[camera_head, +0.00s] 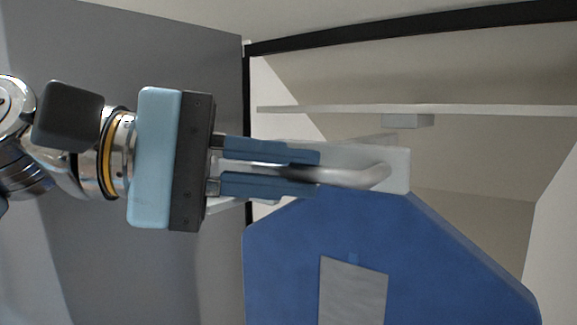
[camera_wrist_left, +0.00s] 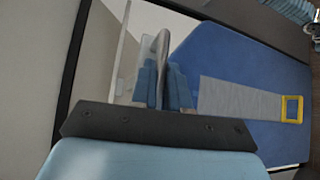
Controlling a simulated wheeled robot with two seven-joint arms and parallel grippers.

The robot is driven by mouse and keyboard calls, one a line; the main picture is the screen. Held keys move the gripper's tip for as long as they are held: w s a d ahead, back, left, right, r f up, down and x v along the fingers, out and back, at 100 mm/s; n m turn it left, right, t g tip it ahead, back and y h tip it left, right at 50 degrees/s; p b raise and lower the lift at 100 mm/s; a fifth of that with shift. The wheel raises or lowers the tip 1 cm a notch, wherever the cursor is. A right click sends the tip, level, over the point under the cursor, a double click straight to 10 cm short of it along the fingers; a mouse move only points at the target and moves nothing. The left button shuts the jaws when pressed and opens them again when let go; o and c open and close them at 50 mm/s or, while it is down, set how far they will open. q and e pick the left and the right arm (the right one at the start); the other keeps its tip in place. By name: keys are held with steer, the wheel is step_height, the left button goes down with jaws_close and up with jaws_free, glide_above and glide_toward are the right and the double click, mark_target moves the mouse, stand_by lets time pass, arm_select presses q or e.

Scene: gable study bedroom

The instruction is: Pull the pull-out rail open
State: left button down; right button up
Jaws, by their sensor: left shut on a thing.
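The pull-out rail shows in the head view as a pale front plate (camera_head: 398,168) with a curved grey metal handle (camera_head: 372,178). My left gripper (camera_head: 318,172) comes in from the left, with its two blue fingers above and below the handle bar, shut on it. In the left wrist view the handle (camera_wrist_left: 162,45) rises between the fingers (camera_wrist_left: 162,85). A blue board-like piece (camera_head: 300,235) with a grey strip is directly below the rail. The fingers hide part of the handle.
A pale shelf (camera_head: 480,110) with a small block under it runs above the rail inside the cabinet. A dark frame edge (camera_head: 400,35) borders the opening. A large grey panel (camera_head: 150,50) stands at left, behind my arm. A yellow-framed piece (camera_wrist_left: 291,109) ends the grey strip.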

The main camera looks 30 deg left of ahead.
arm_select(q)
steer(key=shift+f, duration=0.25)
steer(key=c, duration=1.4)
jaws_free()
steer(key=shift+r, duration=0.1)
steer(key=p+v, duration=0.1)
steer(key=v, duration=1.2)
steer(key=shift+s+a, duration=0.15)
steer(key=shift+a, duration=0.2)
